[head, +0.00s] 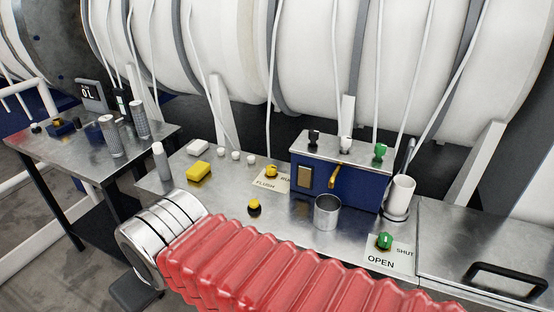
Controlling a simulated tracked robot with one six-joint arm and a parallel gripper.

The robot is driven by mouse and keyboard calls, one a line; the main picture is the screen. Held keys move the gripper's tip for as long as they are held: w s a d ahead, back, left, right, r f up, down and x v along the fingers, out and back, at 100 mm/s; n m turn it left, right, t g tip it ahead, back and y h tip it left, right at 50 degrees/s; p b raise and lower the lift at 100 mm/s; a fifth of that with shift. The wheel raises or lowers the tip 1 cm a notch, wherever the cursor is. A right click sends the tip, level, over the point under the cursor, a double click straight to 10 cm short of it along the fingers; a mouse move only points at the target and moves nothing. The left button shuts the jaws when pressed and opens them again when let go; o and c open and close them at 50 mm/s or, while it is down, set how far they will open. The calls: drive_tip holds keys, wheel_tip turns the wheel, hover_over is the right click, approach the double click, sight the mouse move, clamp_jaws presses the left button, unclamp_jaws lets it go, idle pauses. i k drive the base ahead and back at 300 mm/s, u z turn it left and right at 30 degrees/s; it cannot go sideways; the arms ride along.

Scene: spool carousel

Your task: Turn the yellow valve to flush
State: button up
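The yellow valve (271,171) is a small yellow knob on a white label plate (268,185) on the metal bench, left of a blue box. The plate reads FLUSH at its lower left and a partly hidden word beginning RU at its right. The knob is too small to tell which word it points to. My gripper is not in view, and nothing is seen touching the knob.
A blue box (365,188) with a yellow lever stands right of the valve. Near the valve are a black-based yellow button (254,206), a metal cup (327,212) and a yellow block (198,172). A green valve (385,240) sits at right. A red ribbed sleeve crosses the foreground.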

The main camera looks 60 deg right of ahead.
sight(271, 170)
drive_tip(key=z, duration=0.35)
drive_tip(key=i, duration=0.55)
drive_tip(key=z, duration=0.75)
drive_tip(key=i, duration=0.5)
drive_tip(key=z, duration=0.3)
